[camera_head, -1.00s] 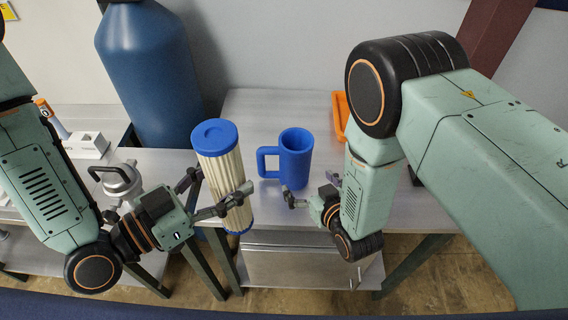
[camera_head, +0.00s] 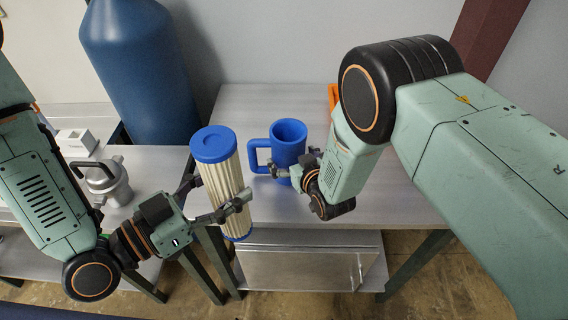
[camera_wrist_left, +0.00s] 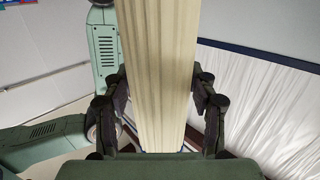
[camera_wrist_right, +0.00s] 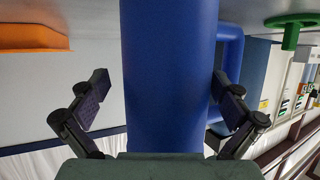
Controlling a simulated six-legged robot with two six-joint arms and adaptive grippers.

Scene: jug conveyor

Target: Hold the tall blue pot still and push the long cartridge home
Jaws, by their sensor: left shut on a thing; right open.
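The tall blue pot (camera_head: 289,145), with a handle on its left, stands upright on the metal table. The long cartridge (camera_head: 226,186) is pleated and cream with blue end caps. My left gripper (camera_head: 216,199) is shut on the cartridge and holds it upright in front of the table edge, left of the pot. The left wrist view shows the cartridge (camera_wrist_left: 158,75) between both fingers. My right gripper (camera_head: 291,170) is open at the front of the pot. In the right wrist view the pot (camera_wrist_right: 168,80) stands between the spread fingers, with gaps showing beside it.
A large blue cylinder (camera_head: 140,70) stands behind the left side. A grey metal housing with a handle (camera_head: 104,182) sits on the left table. An orange bin (camera_head: 333,97) is behind the pot, partly hidden by my right arm. The table (camera_head: 385,190) is clear at right.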

